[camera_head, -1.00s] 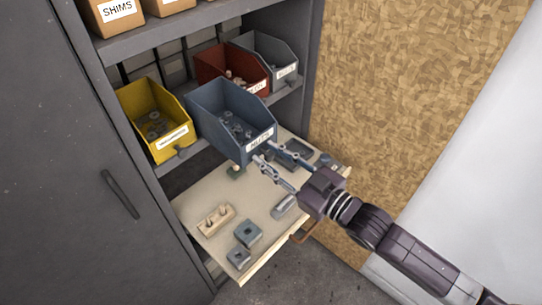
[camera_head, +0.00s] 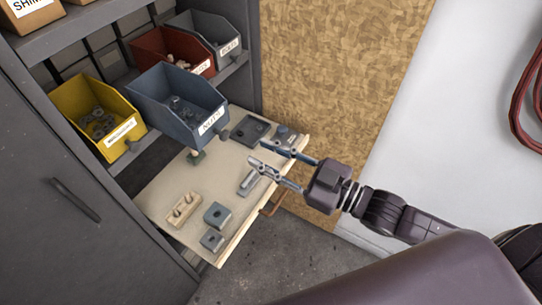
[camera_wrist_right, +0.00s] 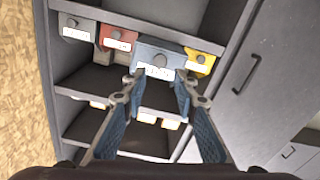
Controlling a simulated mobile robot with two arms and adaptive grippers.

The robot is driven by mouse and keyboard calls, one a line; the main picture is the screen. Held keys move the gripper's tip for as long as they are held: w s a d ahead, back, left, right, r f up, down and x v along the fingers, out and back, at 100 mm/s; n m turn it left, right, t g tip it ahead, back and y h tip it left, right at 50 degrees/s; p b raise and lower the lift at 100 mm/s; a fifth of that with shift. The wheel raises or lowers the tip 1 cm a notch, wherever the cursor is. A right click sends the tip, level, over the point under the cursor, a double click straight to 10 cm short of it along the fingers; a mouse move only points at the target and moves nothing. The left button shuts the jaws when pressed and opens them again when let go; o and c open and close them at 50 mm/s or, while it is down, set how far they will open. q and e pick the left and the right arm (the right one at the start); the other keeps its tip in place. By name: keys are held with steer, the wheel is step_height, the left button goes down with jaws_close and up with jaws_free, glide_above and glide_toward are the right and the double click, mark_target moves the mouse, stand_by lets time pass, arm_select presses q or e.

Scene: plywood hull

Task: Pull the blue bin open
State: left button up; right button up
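The blue bin (camera_head: 165,112) holds small dark parts and has a white label and a front knob. It juts out from its shelf over the wooden drawer, farther forward than the bins beside it. My right gripper (camera_head: 264,155) is open and empty, to the right of the blue bin's front and apart from it. In the right wrist view, the open fingers (camera_wrist_right: 157,85) point toward the blue bin's front (camera_wrist_right: 161,53), its label between the tips. My left gripper is not in view.
A yellow bin (camera_head: 75,105) stands left of the blue one; red (camera_head: 150,45) and grey (camera_head: 205,28) bins stand on the right. Below, a pulled-out drawer (camera_head: 165,183) carries several blocks. A chipboard panel (camera_head: 320,80) is on the right. Floor (camera_head: 262,252) shows in front.

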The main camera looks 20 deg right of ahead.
steer(key=shift+s+d, duration=0.35)
steer(key=shift+s, duration=0.15)
steer(key=w+d+f+m+h, duration=0.25)
steer(key=d+f, duration=0.35)
steer(key=f, duration=0.5)
steer(key=w+d+f+m+h, duration=0.2)
steer(key=d+f+h, duration=0.3)
steer(key=f, duration=0.6)
steer(key=s+d+f+m+g+h, duration=0.1)
steer(key=s+d+f+g, duration=0.2)
steer(key=f, duration=0.5)
steer(key=s+d+f+m+g+h, duration=0.1)
steer(key=s+d+f+h, duration=0.2)
steer(key=f, duration=0.6)
steer(key=s+d+f+m+g, duration=0.1)
steer(key=s+f+g, duration=0.2)
steer(key=s+f, duration=1.05)
steer(key=s+a+f+g, duration=0.3)
steer(key=s+f, duration=0.2)
steer(key=s, duration=0.5)
steer(key=s+a+f+g, duration=0.2)
steer(key=s+a+f, duration=0.2)
steer(key=s, duration=0.6)
steer(key=shift+s+a+f+m+g, duration=0.25)
steer(key=shift+f+m+g, duration=0.15)
steer(key=shift+f, duration=0.4)
